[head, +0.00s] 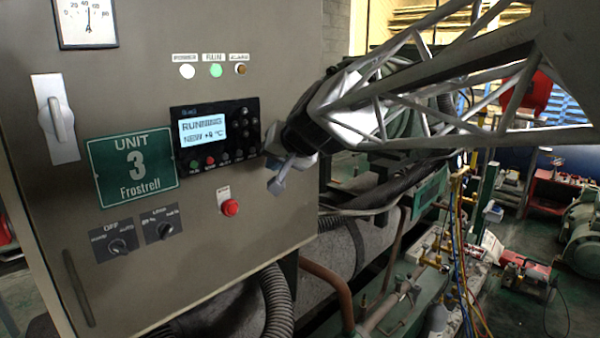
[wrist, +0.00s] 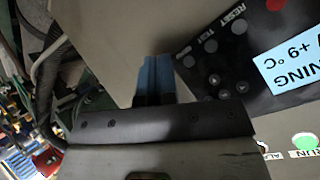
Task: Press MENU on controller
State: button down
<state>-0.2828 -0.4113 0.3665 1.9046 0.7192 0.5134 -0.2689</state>
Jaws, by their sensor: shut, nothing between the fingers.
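The controller (head: 187,165) is a black panel on the grey cabinet door, with a lit display (head: 203,131) reading "RUNNING" and a temperature of about +9 °C. In the wrist view the controller (wrist: 262,88) is upside down at the upper right. Its grey buttons include RESET, TEST and a third button (wrist: 189,60) at the row's end, whose label is too small to read surely. My gripper (head: 277,186) is shut and empty, just right of the controller. In the wrist view its blue fingertips (wrist: 155,68) lie together over bare door beside the controller's edge. Contact cannot be told.
A red button (head: 230,207) sits below the controller, and two rotary switches (head: 140,235) at the lower left. Three indicator lamps (head: 215,71) are above. A green "UNIT 3" plate (head: 137,172) is to the left. Pipes and hoses (head: 350,240) run right of the cabinet.

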jog(key=shift+s+d, duration=0.4)
jog(key=shift+d, duration=0.05)
jog(key=shift+s+d, duration=0.1)
jog(key=s+d+f+g+h, duration=0.2)
jog(key=s+d+f, duration=0.4)
jog(key=s, duration=0.3)
jog(key=s+d+f+g+h, duration=0.1)
jog(key=s+d+f+h, duration=0.1)
jog(key=s+d+f, duration=0.5)
jog(key=s+d+f+g+h, duration=0.2)
jog(key=s+d+f, duration=0.4)
jog(key=s+d, duration=0.3)
jog(key=s+h, duration=0.1)
jog(key=s, duration=0.3)
jog(key=shift+s+d+f+m+g, duration=0.15)
jog(key=shift+d+f+m+g, duration=0.15)
jog(key=shift+d+f+m, duration=0.1)
